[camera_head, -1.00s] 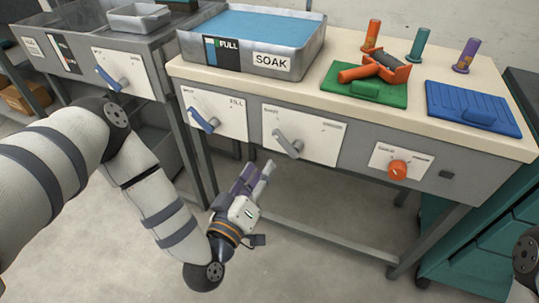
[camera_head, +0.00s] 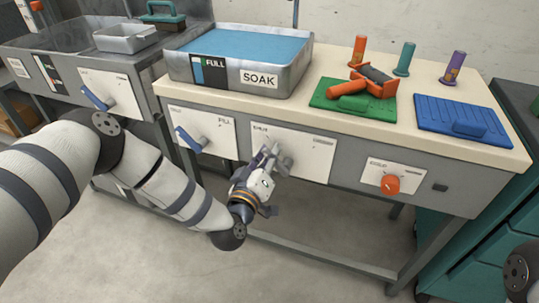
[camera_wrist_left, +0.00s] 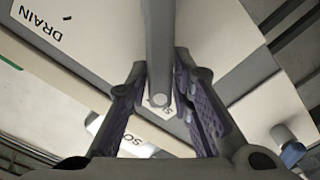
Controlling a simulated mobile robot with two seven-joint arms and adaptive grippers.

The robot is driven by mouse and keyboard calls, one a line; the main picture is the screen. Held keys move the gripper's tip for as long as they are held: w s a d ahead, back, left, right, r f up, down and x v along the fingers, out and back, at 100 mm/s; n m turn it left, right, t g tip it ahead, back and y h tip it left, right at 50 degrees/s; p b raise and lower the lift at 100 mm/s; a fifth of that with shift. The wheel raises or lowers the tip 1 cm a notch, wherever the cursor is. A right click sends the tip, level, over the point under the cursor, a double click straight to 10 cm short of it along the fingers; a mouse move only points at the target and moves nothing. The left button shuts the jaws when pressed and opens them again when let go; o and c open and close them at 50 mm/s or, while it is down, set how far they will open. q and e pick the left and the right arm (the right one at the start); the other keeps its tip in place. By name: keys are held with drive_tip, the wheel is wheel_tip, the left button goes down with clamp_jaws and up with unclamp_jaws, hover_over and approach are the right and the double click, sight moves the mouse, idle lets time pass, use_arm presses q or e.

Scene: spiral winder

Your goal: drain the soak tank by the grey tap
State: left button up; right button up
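The soak tank (camera_head: 285,85) is a grey metal tray labelled SOAK, holding blue liquid (camera_head: 250,46), with a gauge beside the word FULL. The grey tap (camera_head: 286,162) is on a white panel on the bench front below, partly hidden by my left gripper (camera_head: 271,158). In the left wrist view the grey tap handle (camera_wrist_left: 160,45) lies between the two purple-padded fingers (camera_wrist_left: 160,100). They stand apart with narrow gaps beside the handle, so the gripper looks open around it. The panel (camera_wrist_left: 85,25) reads DRAIN there. My right gripper is out of view.
A blue lever (camera_head: 189,140) is on the panel left of the tap, and an orange knob (camera_head: 390,185) is further right. A green board (camera_head: 335,103), blue board (camera_head: 462,120) and several coloured pegs are on the bench top. Another basin unit (camera_head: 50,38) stands at left.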

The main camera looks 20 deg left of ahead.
sight(288, 143)
use_arm(q)
clamp_jaws()
